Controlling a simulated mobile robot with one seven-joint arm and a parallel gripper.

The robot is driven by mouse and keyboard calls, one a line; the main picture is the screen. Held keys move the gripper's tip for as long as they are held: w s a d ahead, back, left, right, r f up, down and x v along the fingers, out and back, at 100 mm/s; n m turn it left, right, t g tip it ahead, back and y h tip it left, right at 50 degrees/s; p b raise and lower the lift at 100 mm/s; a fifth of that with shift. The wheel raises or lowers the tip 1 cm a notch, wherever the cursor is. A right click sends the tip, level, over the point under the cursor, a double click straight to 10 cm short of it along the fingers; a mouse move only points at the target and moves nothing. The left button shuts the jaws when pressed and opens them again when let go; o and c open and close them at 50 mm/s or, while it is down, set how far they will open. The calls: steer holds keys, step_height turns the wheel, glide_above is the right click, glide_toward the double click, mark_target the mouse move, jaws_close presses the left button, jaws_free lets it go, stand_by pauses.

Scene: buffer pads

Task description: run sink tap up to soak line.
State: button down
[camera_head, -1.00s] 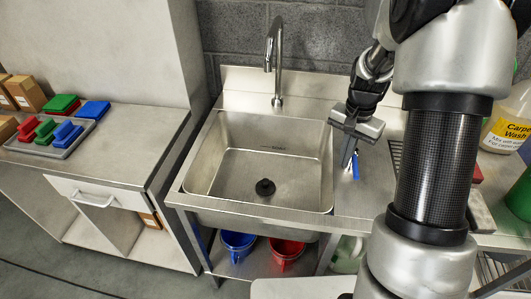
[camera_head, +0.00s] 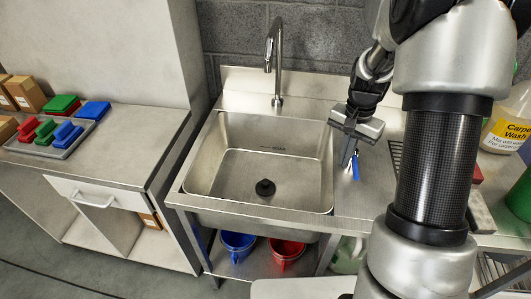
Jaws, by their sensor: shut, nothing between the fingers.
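The steel sink (camera_head: 228,175) is a square basin set in a metal counter. A black drain plug or drain fitting (camera_head: 265,188) sits on its floor, and no water shows in it. A short dark marking (camera_head: 279,149) is on the back wall of the basin. The chrome tap (camera_head: 278,62) rises behind the basin with its spout curving forward, and no stream shows. My gripper (camera_head: 346,164) is shut and empty, pointing down over the counter right of the basin. A small blue lever or handle (camera_head: 356,168) shows right beside its fingertips; I cannot tell whether they touch.
A blue bucket (camera_head: 237,247) and a red bucket (camera_head: 286,255) stand under the sink. A tray (camera_head: 57,149) with coloured pads is on the left cabinet. A jug labelled Carpet Wash (camera_head: 507,125) stands at the right, past my arm.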

stand_by(0.6)
steer(key=shift+f+b, duration=1.05)
steer(key=shift+f, duration=0.6)
steer(key=shift+s+d, duration=0.3)
steer(key=shift+d, duration=0.2)
steer(key=shift+s+d, duration=0.3)
steer(key=shift+d, duration=0.3)
